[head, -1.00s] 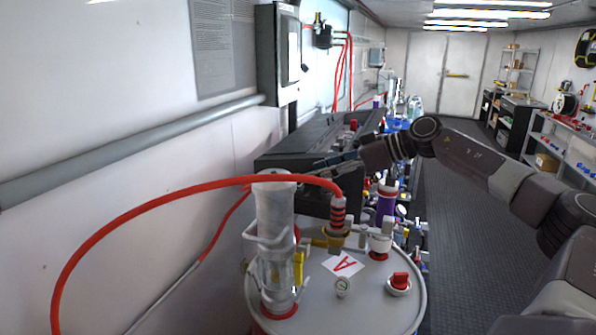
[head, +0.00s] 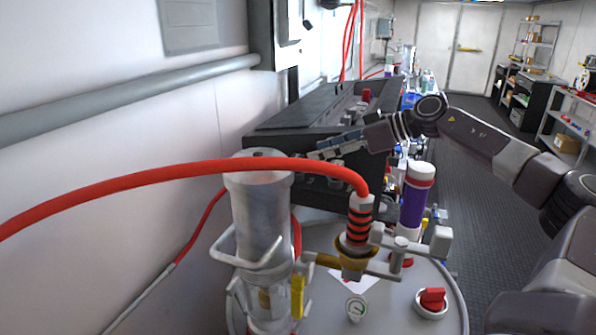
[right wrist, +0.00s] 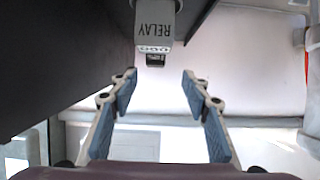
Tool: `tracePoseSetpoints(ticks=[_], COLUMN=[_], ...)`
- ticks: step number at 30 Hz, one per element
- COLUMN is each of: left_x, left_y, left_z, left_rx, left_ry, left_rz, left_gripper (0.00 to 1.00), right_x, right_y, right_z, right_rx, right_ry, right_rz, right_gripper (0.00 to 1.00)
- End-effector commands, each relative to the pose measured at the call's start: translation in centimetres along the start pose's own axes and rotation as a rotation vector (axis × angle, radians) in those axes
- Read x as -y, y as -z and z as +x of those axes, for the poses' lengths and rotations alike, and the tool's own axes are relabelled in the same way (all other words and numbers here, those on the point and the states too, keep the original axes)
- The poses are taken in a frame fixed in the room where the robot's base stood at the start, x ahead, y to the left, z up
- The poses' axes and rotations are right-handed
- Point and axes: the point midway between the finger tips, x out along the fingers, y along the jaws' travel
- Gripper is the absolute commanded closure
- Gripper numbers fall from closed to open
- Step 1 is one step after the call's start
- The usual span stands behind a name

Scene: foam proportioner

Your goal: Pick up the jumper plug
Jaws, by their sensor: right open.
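In the right wrist view, a grey box marked RELAY (right wrist: 154,22) hangs at the top centre. A small black piece (right wrist: 156,60), which looks like the jumper plug, sits at its near end below a row of small round contacts. My right gripper (right wrist: 158,82) is open and empty, its blue-padded fingers apart on either side of and just short of the black piece. In the head view, my right gripper (head: 328,149) points left in front of the dark cabinet (head: 305,125); the plug cannot be made out there. My left gripper is not in view.
A grey drum (head: 410,300) with a clear cylinder (head: 262,215), a red hose (head: 190,170) and a purple-and-white cylinder (head: 416,195) stands in front. In the wrist view, a dark panel (right wrist: 60,60) lies close on the left. The aisle floor (head: 460,170) on the right is clear.

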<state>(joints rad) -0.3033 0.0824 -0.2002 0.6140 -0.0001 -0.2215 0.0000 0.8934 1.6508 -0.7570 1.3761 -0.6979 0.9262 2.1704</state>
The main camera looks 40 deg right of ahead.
Motion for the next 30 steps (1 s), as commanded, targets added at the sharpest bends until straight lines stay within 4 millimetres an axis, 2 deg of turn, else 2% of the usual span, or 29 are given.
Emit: tracePoseSetpoints(ticks=[1,4,13,21,30], left_x=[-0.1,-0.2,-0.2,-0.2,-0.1], left_y=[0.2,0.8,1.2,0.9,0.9], left_z=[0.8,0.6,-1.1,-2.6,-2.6], left_rx=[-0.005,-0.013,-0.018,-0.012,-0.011], left_ry=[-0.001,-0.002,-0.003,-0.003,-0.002], left_rz=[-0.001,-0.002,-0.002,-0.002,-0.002], left_gripper=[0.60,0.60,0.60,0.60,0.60], right_x=[0.0,0.0,-0.2,-0.4,-0.5], right_y=[-0.7,-0.7,-0.3,-0.4,-0.6], right_z=[0.3,0.8,3.9,7.5,8.1], right_rx=[0.000,-0.001,-0.002,-0.001,0.000], right_ry=[0.000,0.001,0.001,0.002,-0.002], right_rz=[0.000,0.001,0.001,0.000,0.000], right_gripper=[0.56,0.56,0.56,0.56,0.56])
